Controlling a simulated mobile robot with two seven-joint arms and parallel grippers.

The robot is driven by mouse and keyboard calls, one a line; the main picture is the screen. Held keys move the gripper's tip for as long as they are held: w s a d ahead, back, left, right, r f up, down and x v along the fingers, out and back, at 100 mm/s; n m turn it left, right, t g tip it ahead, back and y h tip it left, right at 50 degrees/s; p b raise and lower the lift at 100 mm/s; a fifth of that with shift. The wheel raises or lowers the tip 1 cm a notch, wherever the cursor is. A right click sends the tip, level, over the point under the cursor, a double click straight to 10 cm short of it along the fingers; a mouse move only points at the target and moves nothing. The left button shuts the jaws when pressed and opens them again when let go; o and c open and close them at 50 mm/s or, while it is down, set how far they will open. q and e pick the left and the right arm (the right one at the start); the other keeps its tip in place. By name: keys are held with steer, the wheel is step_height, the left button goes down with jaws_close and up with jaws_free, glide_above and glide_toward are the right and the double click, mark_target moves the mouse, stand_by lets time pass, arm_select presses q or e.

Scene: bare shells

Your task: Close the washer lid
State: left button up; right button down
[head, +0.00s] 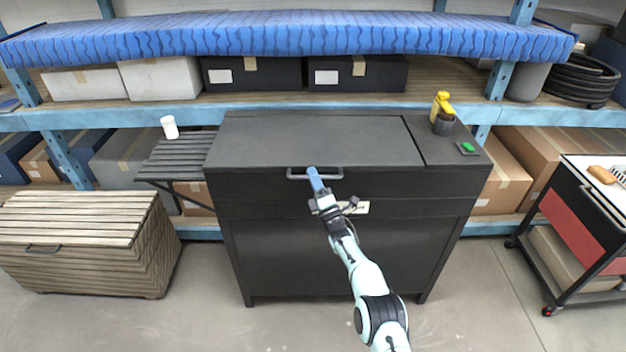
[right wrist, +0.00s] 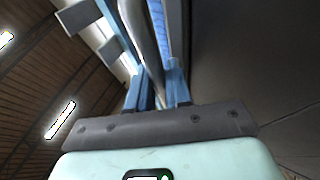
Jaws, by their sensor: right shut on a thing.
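The washer is a black cabinet (head: 340,245) standing in the middle of the head view. Its flat dark lid (head: 315,135) lies about level across the top, and no gap under it can be made out from this angle. A grey bar handle (head: 296,176) runs along the lid's front edge. My right gripper (head: 315,176) reaches up from below and is shut on the handle. In the right wrist view the grey bar (right wrist: 142,40) passes between the blue fingers (right wrist: 157,95). My left gripper is not in view.
A yellow spray bottle (head: 441,104) stands at the washer's back right, near a small green-topped item (head: 467,148). A slatted side shelf (head: 178,155) with a white jar (head: 169,127) and a wooden chest (head: 80,240) are left. A red-drawer cart (head: 580,225) is right. Floor in front is clear.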

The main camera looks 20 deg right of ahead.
steer(key=shift+f, duration=0.65)
steer(key=c, duration=1.3)
jaws_free()
steer(key=shift+o, duration=0.9)
steer(key=shift+r, duration=0.1)
steer(key=shift+s+d, duration=0.1)
steer(key=b+v, duration=0.1)
steer(key=v, duration=1.2)
steer(key=shift+s+r+b, duration=0.2)
steer(key=shift+b, duration=0.2)
steer(key=shift+f, duration=0.1)
